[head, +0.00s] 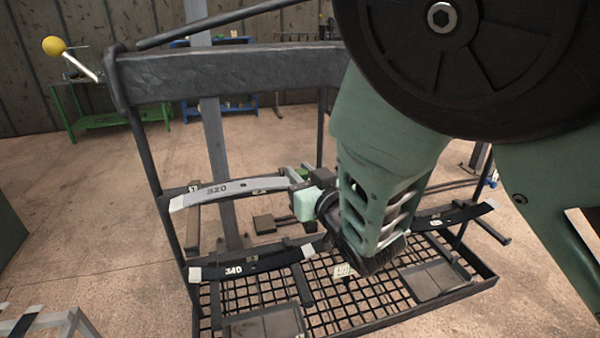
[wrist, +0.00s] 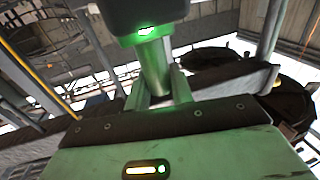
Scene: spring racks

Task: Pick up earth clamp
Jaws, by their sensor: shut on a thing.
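My gripper (head: 298,182) is at the end of my green arm, beside the right end of the leaf spring marked 320. It is shut on a small grey-green metal piece (head: 293,171). I take this piece to be the earth clamp, but its outline is small and partly hidden by the hand. In the wrist view, a shiny green-lit metal post (wrist: 155,70) stands beyond my green hand housing, below a dark block (wrist: 145,15). I cannot make out a full clamp shape there.
A dark metal rack with a mesh floor (head: 350,300) holds leaf springs marked 320 (head: 225,188) and 340 (head: 245,268), and another spring (head: 455,214). A thick beam (head: 215,75) crosses above. A yellow knob (head: 54,46) stands at its left end. Open floor lies left.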

